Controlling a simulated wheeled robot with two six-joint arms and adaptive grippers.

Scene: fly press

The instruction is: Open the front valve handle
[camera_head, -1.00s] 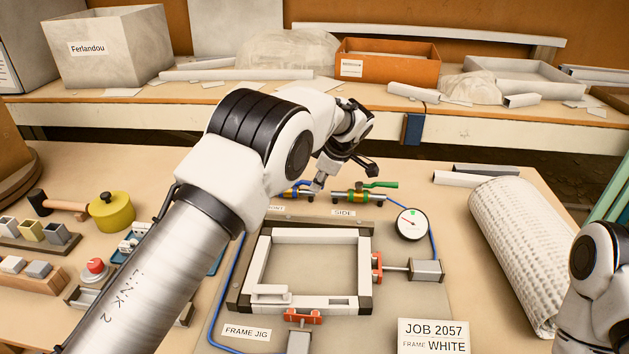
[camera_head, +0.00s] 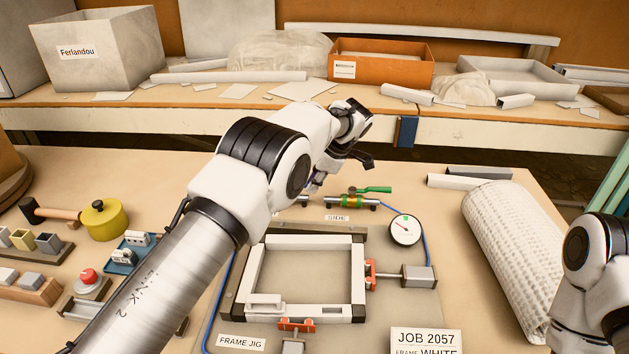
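The front valve (camera_head: 303,200) is almost wholly hidden behind my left arm, with only a small end of it showing. Its handle cannot be made out clearly. My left gripper (camera_head: 318,181) hangs over the front valve, its fingers mostly behind my own wrist. I cannot tell whether they are open or shut, or whether they touch the handle. The side valve (camera_head: 352,201), with a green handle pointing right, sits just right of the gripper above a "SIDE" label. My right arm shows at the lower right edge, its gripper out of view.
A white frame (camera_head: 255,275) lies in the jig in front of the valves. A round gauge (camera_head: 405,230) with a blue hose stands right of them. A textured white roll (camera_head: 510,250) lies at the right. A yellow pot (camera_head: 103,222) stands at the left.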

